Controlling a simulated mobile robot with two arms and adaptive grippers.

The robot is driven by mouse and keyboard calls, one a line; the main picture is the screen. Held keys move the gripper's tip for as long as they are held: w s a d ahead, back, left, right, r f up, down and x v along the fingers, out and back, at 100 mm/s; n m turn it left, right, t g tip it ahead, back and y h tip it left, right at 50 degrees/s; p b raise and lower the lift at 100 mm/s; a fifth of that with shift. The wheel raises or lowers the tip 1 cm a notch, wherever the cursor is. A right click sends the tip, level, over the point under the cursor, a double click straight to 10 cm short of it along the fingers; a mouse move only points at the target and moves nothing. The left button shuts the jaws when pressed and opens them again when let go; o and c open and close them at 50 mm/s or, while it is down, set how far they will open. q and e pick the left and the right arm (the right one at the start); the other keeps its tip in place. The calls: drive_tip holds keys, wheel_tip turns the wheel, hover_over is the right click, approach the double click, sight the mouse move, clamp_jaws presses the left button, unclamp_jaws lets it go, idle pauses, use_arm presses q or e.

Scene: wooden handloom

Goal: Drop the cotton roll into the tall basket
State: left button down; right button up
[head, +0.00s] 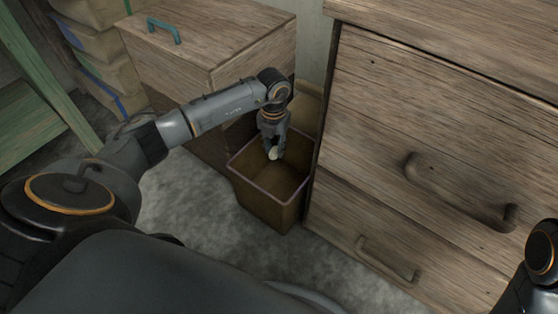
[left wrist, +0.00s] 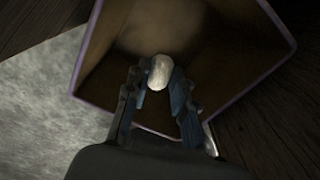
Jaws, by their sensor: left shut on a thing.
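The cotton roll (head: 273,154) is small and whitish. My left gripper (head: 273,148) is shut on it, pointing down over the open top of the tall basket (head: 268,206). The basket is brown with a paler rim and stands on the floor. In the left wrist view the cotton roll (left wrist: 159,72) sits between the fingertips of my left gripper (left wrist: 158,82), with the basket (left wrist: 215,32) opening around and beyond it. The basket's inside looks empty where it shows; part is hidden by the gripper. My right gripper is not in view; only part of my right arm shows at the right edge.
A wooden drawer chest (head: 440,130) stands close to the right of the basket. A wooden box with a teal handle (head: 205,45) stands behind and left. Stacked sacks (head: 105,60) and a green wooden frame (head: 45,85) are at the far left. Grey floor (head: 200,205) is clear in front.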

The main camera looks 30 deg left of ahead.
use_arm(q)
drive_tip(key=c, duration=1)
unclamp_jaws()
drive_tip(key=shift+c, duration=0.2)
drive_tip(key=shift+r, duration=0.1)
wheel_tip(320, 180, up, 12)
